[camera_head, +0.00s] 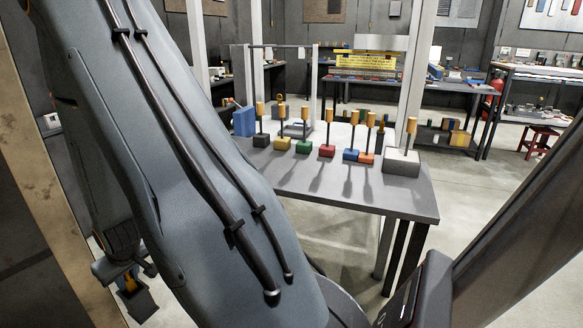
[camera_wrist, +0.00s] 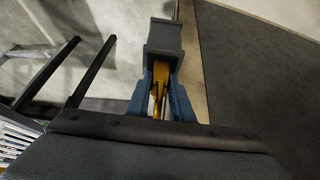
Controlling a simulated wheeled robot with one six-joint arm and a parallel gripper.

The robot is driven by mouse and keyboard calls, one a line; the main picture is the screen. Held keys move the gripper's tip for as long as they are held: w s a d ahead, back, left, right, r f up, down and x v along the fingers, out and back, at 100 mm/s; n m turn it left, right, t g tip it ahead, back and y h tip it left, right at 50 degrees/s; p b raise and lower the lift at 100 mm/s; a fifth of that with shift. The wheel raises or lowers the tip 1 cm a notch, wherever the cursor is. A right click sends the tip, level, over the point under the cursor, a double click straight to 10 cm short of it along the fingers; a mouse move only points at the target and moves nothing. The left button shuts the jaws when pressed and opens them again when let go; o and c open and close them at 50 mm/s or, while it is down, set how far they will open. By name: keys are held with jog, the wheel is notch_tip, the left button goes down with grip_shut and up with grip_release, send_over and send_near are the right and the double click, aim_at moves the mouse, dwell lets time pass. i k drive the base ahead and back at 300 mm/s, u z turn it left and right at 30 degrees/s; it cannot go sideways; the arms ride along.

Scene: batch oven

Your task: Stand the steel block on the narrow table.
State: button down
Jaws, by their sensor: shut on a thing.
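My gripper (camera_wrist: 160,88) is shut on the orange handle of a grey block (camera_wrist: 165,36), which appears to be the steel block. In the head view my gripper (camera_head: 125,272) is low at the left, with the block (camera_head: 141,303) hanging below it, clear of the table. My arm covers much of that view's left side. A grey table (camera_head: 390,198) with dark legs stands right of my arm; I cannot tell whether it is the narrow table.
Several handled blocks stand in a row on the grey table, among them a yellow one (camera_head: 282,145), a red one (camera_head: 327,151) and a large pale grey one (camera_head: 402,163). The table's front strip is bare. A post (camera_head: 520,225) crosses the right side.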

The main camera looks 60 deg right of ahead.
aim_at(318, 168)
jog(key=z, duration=2.6)
